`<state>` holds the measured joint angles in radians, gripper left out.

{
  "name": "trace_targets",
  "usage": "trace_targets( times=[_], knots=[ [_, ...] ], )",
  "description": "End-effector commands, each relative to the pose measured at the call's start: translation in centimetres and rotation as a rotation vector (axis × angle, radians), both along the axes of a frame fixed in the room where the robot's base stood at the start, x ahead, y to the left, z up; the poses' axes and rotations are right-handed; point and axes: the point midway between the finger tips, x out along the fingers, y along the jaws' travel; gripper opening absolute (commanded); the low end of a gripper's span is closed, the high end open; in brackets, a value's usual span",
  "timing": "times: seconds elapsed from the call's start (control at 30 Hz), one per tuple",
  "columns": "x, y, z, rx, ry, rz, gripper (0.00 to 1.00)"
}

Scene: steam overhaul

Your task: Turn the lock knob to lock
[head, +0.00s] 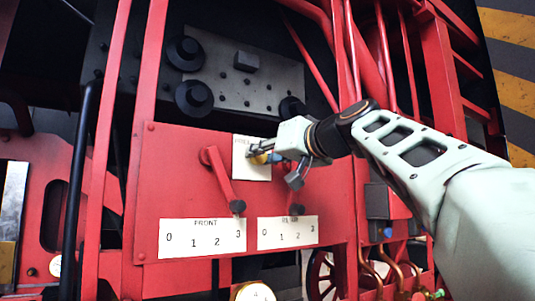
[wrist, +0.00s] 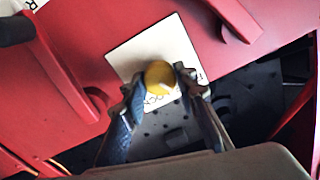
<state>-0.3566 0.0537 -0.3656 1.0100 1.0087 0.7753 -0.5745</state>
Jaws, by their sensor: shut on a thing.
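The lock knob (wrist: 160,76) is a small yellow knob on a white label plate (wrist: 185,47) with partly hidden lettering. The plate is fixed to the red panel (head: 175,180), near its top edge in the head view. My gripper (wrist: 156,84) is shut on the knob, with one fingertip on each side of it in the wrist view. In the head view my gripper (head: 262,152) reaches the plate from the right and covers most of the knob. Which way the knob points cannot be told.
A red lever (head: 217,175) stands left of the plate above the FRONT scale (head: 203,238). A second lever's dark knob (head: 296,209) shows above the other scale (head: 287,232), partly behind my wrist. Red pipes and bars (head: 376,70) crowd the upper right.

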Motion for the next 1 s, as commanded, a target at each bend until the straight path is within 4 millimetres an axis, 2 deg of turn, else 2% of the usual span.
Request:
trace_targets(
  times=[1.0],
  knots=[
    [-0.02, -0.18, 0.17, 0.782, 0.522, -0.001, 0.03]
  ],
)
